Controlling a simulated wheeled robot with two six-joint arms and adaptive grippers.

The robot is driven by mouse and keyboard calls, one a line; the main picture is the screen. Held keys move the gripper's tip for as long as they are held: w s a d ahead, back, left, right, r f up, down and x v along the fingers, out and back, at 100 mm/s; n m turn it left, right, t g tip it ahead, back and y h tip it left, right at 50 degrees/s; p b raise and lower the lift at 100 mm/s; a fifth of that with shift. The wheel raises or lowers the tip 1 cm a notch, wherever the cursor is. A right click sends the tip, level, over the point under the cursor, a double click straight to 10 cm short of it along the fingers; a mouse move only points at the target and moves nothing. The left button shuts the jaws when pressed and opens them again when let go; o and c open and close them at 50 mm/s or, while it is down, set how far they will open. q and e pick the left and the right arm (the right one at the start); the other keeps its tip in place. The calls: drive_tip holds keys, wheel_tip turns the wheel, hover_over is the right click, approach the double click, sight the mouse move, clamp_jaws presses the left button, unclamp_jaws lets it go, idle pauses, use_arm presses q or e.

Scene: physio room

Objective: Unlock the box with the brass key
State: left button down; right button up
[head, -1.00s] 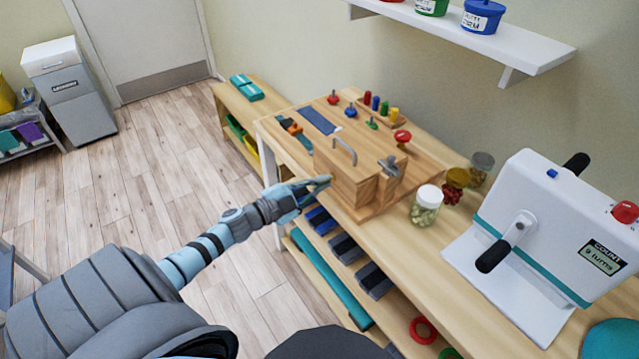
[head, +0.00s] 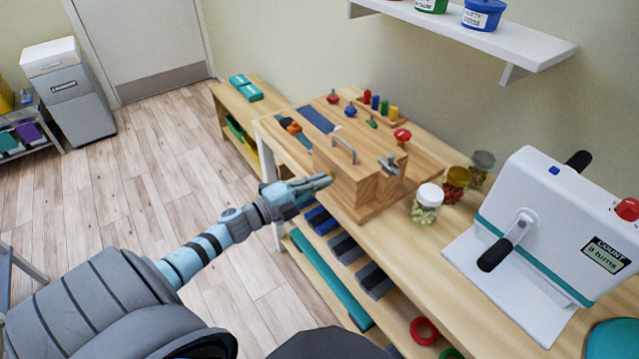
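The wooden box (head: 345,181) stands on a wooden activity board on the bench. It has a grey metal handle on top and a metal fitting (head: 388,165) at its right side. My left gripper (head: 327,181) is at the box's left face, fingers pointing right toward it. The fingers look close together, but whether they are shut or hold anything is too small to tell. Contact with the box is unclear too. I cannot make out the brass key or a keyhole. My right gripper is not in view.
The board (head: 385,207) also carries coloured knobs and pegs. Lidded jars (head: 427,204) stand right of the box, and a white crank machine (head: 550,225) further right. A wall shelf (head: 520,45) hangs above. Floor left of the bench is clear.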

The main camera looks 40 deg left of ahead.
use_arm(q)
drive_tip(key=shift+f, duration=0.1)
drive_tip(key=c, duration=1.8)
unclamp_jaws()
drive_tip(key=v, duration=1.2)
